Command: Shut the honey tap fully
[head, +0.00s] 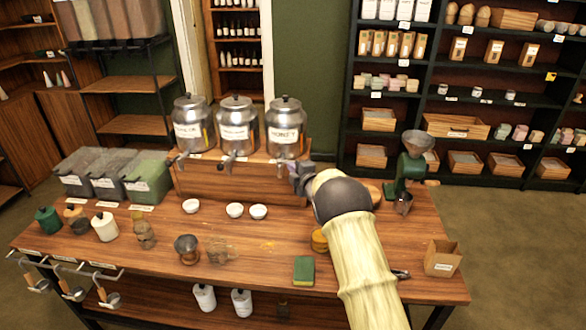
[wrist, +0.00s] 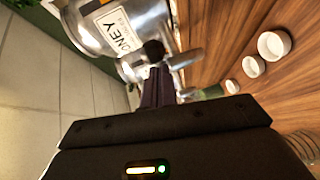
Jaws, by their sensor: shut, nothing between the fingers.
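The honey urn (head: 286,128) is the rightmost of three steel urns on a wooden riser. In the wrist view its body (wrist: 148,22) fills the top, turned sideways, with part of its HONEY label showing. Its tap has a dark round knob (wrist: 152,49) and a metal spout (wrist: 186,60). My gripper (head: 295,175) is at this tap and mostly covers it in the head view. In the wrist view my dark fingers (wrist: 158,78) are together and empty, with their tips right at the knob. I cannot tell whether they touch it, or how far the tap is turned.
Two more urns (head: 237,128) stand to the left with their own taps. Three white bowls (head: 258,212) sit on the table (head: 150,268) in front of the riser. A green grinder (head: 410,165) stands right of my arm. A green sponge (head: 303,270) lies near the front edge.

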